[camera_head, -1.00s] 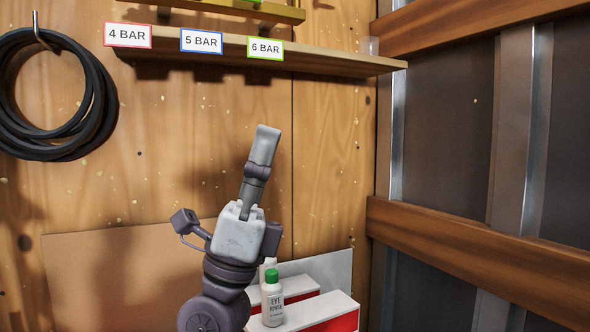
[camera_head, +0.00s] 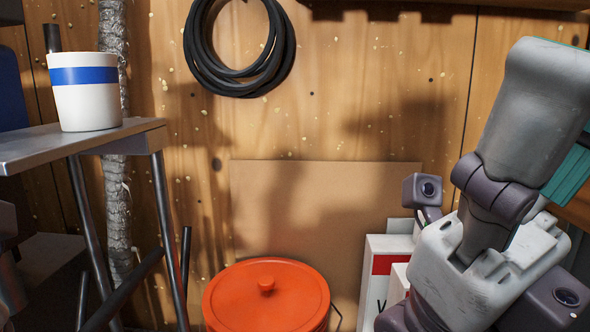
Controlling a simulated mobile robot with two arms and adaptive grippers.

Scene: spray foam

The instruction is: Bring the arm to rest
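My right gripper (camera_head: 548,90) is large and near at the right edge, its grey fingers pointing up. I see it from the side, and one finger hides the other, so its opening does not show. A teal surface (camera_head: 572,182) shows behind the finger at the right edge; I cannot tell what it is or whether the gripper touches it. My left gripper is not clearly in view.
A metal table (camera_head: 140,135) at the left bears a white cup with a blue band (camera_head: 85,92). An orange lidded bucket (camera_head: 266,297) stands low in the middle. A red and white box (camera_head: 383,262) is partly behind my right gripper. A black hose coil (camera_head: 240,80) hangs on the wooden wall.

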